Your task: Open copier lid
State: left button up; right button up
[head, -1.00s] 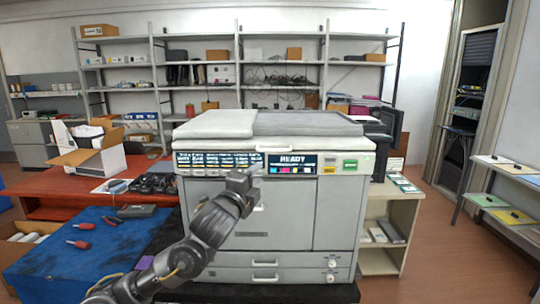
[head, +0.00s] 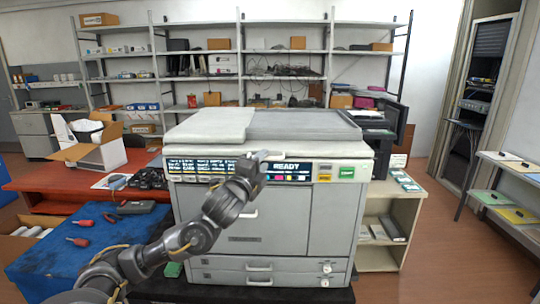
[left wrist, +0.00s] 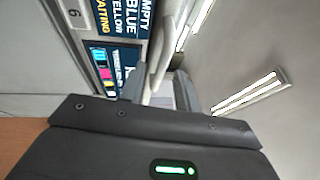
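The grey copier (head: 285,225) stands in the middle of the head view, its lid (head: 215,126) lying flat and shut. A pale lid handle (head: 276,158) sits at the front edge, above the READY panel (head: 287,172). My left gripper (head: 262,157) is raised in front of the panel, at the handle. In the left wrist view my left gripper (left wrist: 160,90) has its fingers apart, with the pale handle (left wrist: 164,45) running between or just beyond them. I cannot tell whether they touch it. My right gripper is not in view.
A red table (head: 40,175) with an open cardboard box (head: 95,150) stands to the left. A blue-topped surface (head: 60,245) with red-handled tools is in front of it. A small shelf (head: 385,225) and a dark monitor (head: 385,125) stand at the copier's right. Shelving fills the back wall.

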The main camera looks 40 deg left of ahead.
pick_arm(q)
jog(key=shift+w+a, duration=0.1)
jog(key=shift+w, duration=0.1)
grip_shut()
dwell(0.3)
